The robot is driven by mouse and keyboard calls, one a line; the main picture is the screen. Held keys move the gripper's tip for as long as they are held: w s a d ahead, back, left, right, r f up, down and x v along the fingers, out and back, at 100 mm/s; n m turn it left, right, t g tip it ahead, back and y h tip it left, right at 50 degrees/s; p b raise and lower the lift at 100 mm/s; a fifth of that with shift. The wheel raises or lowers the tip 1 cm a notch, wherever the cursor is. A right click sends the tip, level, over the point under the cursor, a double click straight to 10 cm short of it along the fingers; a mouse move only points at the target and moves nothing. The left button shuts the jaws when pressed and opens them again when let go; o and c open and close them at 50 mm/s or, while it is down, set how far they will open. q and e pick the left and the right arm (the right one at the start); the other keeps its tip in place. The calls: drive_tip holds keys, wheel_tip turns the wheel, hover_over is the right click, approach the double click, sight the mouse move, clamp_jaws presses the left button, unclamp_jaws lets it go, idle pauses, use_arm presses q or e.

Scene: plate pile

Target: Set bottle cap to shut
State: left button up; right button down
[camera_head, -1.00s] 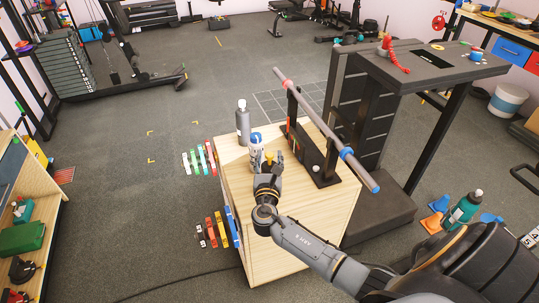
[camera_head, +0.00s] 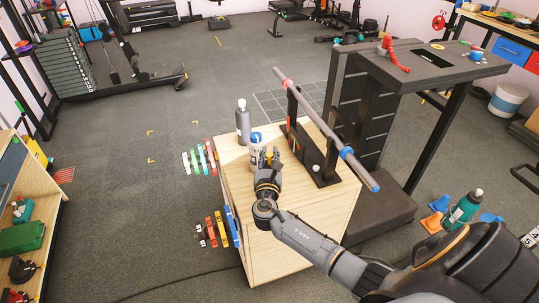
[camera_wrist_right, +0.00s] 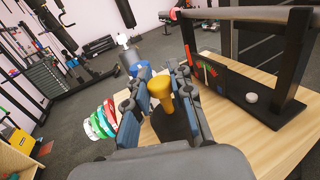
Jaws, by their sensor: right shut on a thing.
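A white bottle with a blue cap (camera_head: 257,137) stands upright on the wooden box top, and the blue cap also shows beyond my fingers in the right wrist view (camera_wrist_right: 140,69). My right gripper (camera_head: 269,158) is just to the right of and in front of this bottle in the head view. Its fingers lie either side of a yellow-topped dark piece (camera_wrist_right: 160,88), and it is shut on that piece. The fingers hide part of the bottle, and I cannot tell whether they touch it. A grey bottle (camera_head: 243,124) stands behind the blue-capped one. My left gripper is not in view.
A black rack (camera_head: 325,172) carrying a long grey bar (camera_head: 322,122) stands close on the right of the box top (camera_head: 310,215). A small white round thing (camera_wrist_right: 251,97) is at its foot. The front of the box top is clear.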

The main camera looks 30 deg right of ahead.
wheel_tip(320, 180, down, 2)
drive_tip(key=shift+f+b, duration=0.1)
drive_tip(key=shift+b, duration=0.4)
drive_tip(key=c, duration=1.1)
unclamp_jaws()
drive_tip(key=shift+c, duration=0.2)
drive_tip(key=v, duration=1.2)
